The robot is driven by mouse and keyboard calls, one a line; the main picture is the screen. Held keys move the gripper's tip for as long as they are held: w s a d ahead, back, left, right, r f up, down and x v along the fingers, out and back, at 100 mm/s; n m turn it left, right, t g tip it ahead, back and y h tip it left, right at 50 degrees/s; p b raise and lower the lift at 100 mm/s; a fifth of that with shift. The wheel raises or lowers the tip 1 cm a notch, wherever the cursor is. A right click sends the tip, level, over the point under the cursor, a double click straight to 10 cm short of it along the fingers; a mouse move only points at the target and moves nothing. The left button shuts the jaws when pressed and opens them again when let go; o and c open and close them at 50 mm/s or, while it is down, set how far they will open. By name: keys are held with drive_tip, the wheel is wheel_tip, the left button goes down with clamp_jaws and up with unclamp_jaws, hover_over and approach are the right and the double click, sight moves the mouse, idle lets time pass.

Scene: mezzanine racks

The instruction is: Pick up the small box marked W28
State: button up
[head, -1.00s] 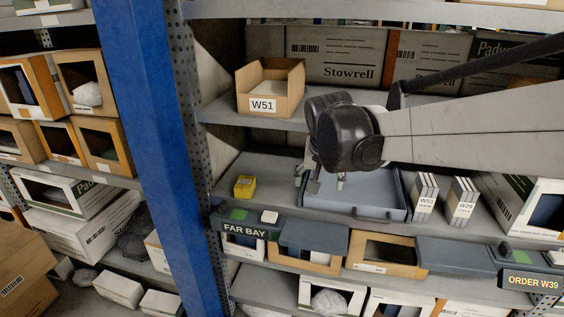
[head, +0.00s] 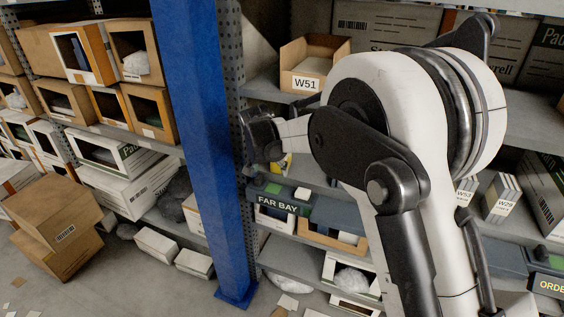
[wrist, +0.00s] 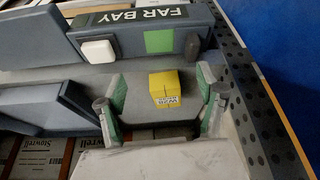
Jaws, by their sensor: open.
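The small yellow box (wrist: 164,87) sits on the grey shelf. Its white label is blurred and seems to read W28. In the wrist view my gripper (wrist: 160,97) is open, with one green-padded finger on each side of the box and gaps between. I cannot tell whether the fingertips are down at its height.
The FAR BAY rail (head: 281,198) runs along the shelf's front edge, with a white button (wrist: 98,50) and a green patch. The blue post (head: 195,140) stands close to my gripper. The W51 bin (head: 312,66) is above.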

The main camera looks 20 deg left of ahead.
hover_over(275, 168)
drive_tip(key=w, duration=0.3)
drive_tip(key=shift+s+d, duration=0.25)
drive_tip(key=shift+d, duration=0.2)
drive_tip(key=shift+x, duration=2.5)
drive_tip(key=shift+s, duration=0.1)
drive_tip(key=shift+c, duration=0.5)
drive_tip(key=c, duration=1.2)
drive_tip(key=shift+r, duration=0.15)
